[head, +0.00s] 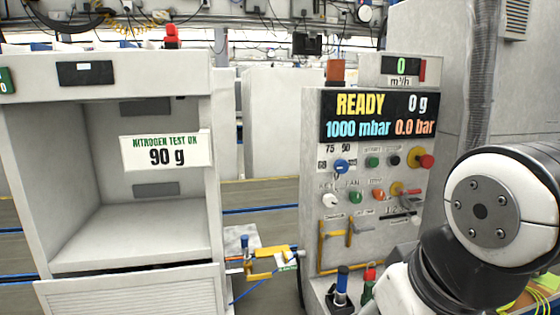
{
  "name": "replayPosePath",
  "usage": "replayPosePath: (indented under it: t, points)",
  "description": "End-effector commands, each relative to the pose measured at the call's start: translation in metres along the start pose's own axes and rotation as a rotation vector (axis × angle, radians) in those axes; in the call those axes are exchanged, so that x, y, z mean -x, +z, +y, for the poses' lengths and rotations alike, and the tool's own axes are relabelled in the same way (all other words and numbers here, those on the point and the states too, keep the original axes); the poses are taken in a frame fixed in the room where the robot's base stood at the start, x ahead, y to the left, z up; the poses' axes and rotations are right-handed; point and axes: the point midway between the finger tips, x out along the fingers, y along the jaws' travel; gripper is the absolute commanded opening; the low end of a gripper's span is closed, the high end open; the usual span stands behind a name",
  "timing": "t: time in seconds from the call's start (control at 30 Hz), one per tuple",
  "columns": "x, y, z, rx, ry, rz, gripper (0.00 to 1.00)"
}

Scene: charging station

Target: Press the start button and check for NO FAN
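The control panel (310,232) stands right of centre. Its display (325,112) reads READY, 0 g, 1000 mbar and 0.0 bar; NO FAN does not show on it. Below are a blue knob (341,166), an upper green button (373,162), a black button (394,160) and a red mushroom button (425,161). A lower row has a white knob (330,200), a lower green button (355,198) and an orange button (379,195). The small labels are too blurred to tell surely which is the start button. My gripper is out of view; my arm covers the lower right.
A grey cabinet (219,200) with an open bay stands at left, its sign (166,151) reading NITROGEN TEST OK, 90 g. Yellow handles (322,247) stick out from the panel's lower part. A yellow tool (268,262) sits between cabinet and panel. A small meter (402,66) tops the panel.

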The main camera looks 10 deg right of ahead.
Motion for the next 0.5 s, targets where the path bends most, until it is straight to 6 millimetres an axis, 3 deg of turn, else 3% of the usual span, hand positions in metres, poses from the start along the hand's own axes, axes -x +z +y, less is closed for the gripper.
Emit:
replayPosePath:
  t: [0.07,0.27,0.5]
  points:
    - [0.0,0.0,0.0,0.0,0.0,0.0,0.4]
    - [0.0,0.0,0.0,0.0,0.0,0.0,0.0]
    - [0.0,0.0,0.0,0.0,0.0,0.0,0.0]
